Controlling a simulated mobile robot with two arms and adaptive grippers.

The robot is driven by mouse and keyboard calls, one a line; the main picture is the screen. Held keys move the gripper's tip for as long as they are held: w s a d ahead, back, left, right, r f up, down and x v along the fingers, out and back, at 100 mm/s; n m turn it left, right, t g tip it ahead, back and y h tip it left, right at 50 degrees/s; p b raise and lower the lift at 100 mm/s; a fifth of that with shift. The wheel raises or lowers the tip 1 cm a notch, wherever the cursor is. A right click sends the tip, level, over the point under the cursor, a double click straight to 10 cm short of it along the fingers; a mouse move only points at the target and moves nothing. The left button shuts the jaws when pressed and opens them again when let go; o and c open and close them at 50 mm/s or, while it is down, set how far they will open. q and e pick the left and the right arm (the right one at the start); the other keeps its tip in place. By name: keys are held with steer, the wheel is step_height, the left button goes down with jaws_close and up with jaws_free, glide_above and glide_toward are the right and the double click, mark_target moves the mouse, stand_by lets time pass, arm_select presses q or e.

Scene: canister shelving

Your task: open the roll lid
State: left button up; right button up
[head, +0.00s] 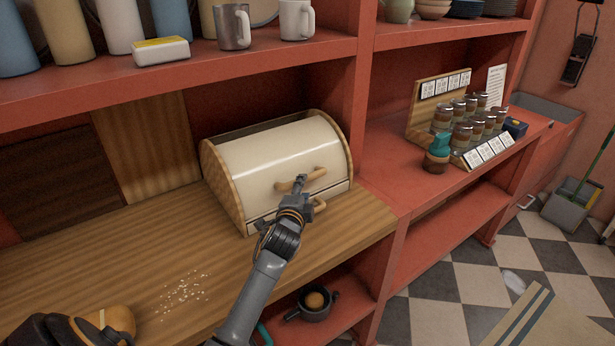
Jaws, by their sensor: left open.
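The bread box (225,185) stands on the wooden counter against the back wall. It has wooden side panels and a curved cream roll lid (275,152), which covers most of its front. A dark strip shows behind the lid's top edge. A wooden handle (315,175) sits on the lid's front, and a second small wooden handle (320,205) shows lower down. My left gripper (299,182) is open at the upper handle, its fingertips overlapping it in the picture. I cannot tell whether they touch it. My right gripper is not in view.
A red shelf (200,68) with mugs, canisters and a butter dish (161,51) hangs above the box. A red post (361,100) stands to its right, with a spice rack (440,95) beyond. Crumbs (184,290) lie on the counter (75,262). A dark pot (313,303) sits below.

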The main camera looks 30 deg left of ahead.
mark_target(289, 165)
arm_select(q)
steer(key=x, duration=0.6)
steer(key=shift+w+a+f+p, duration=0.1)
steer(key=shift+w+a+p, duration=0.05)
steer(key=shift+w+p, duration=0.2)
jaws_close()
